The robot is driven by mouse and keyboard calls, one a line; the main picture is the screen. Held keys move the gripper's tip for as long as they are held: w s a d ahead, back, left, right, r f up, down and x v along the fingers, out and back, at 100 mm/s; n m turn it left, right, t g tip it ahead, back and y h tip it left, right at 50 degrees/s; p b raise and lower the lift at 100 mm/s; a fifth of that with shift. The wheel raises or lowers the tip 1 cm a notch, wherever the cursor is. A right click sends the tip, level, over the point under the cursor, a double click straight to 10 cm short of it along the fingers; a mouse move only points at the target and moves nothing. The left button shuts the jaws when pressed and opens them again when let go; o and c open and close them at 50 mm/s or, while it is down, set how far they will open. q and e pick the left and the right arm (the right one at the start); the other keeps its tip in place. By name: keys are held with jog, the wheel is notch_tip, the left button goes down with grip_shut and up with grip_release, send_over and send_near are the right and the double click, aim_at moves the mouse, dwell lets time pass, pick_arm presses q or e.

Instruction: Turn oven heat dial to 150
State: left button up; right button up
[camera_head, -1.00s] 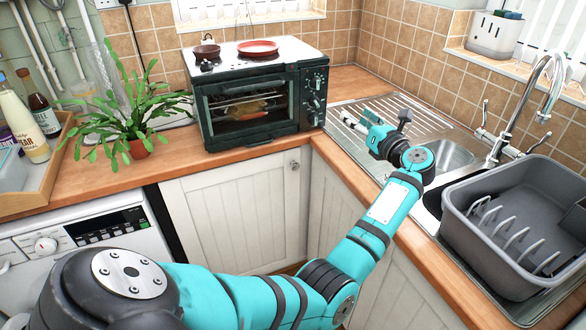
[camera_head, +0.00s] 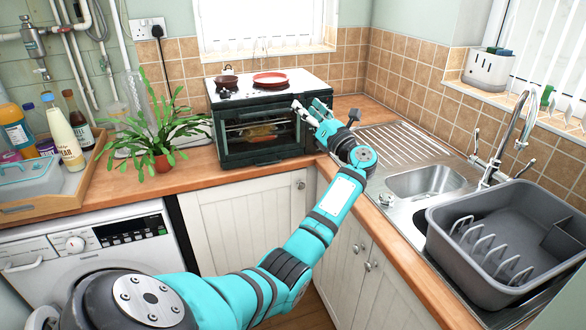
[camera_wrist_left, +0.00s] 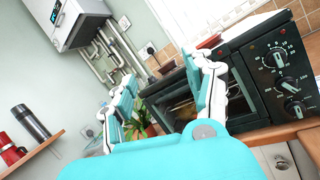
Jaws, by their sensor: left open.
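The small dark green oven (camera_head: 240,150) stands on the corner of the worktop; its door is closed, with food visible behind the glass. My left gripper (camera_head: 307,110) is open and empty in front of the oven's right side, covering most of the control panel in the head view. In the left wrist view, the oven's panel shows an upper dial (camera_wrist_left: 280,59), a middle dial (camera_wrist_left: 287,85) and a lower dial (camera_wrist_left: 295,108), to the right of my open fingers (camera_wrist_left: 160,92). No finger appears to touch a dial. The dial markings are too small to read surely.
Two red-brown dishes, including a flat one (camera_head: 270,79), sit on the oven. A potted plant (camera_head: 155,135) stands left of it. The sink (camera_head: 425,182), tap (camera_head: 515,130) and grey dish rack (camera_head: 510,235) lie to the right.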

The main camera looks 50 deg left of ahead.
pick_arm(q)
jog(key=s+a+m+t+y, duration=0.25)
jog(key=a+m+t, duration=0.45)
jog(key=m, duration=0.4)
jog(key=w+d+f+m+t+h, duration=0.1)
jog(key=w+f+m+t+h, duration=0.1)
jog(key=f+m+t+h, duration=0.55)
jog(key=w+d+f+m+t+h, duration=0.2)
jog(key=f+m+h, duration=0.2)
jog(key=f+m, duration=0.75)
jog(key=s+d+f+m+g+h, duration=0.1)
jog(key=s+f+m+h, duration=0.2)
jog(key=f, duration=0.7)
jog(key=s+d+f+m+g+h, duration=0.1)
jog(key=s+f+m+g+h, duration=0.1)
jog(key=f+m, duration=0.5)
notch_tip(320, 180, down, 3)
jog(key=shift+s+d+f+h, duration=0.1)
jog(key=shift+s+d+h, duration=0.1)
jog(key=shift+s+h, duration=0.45)
jog(key=shift+w, duration=0.1)
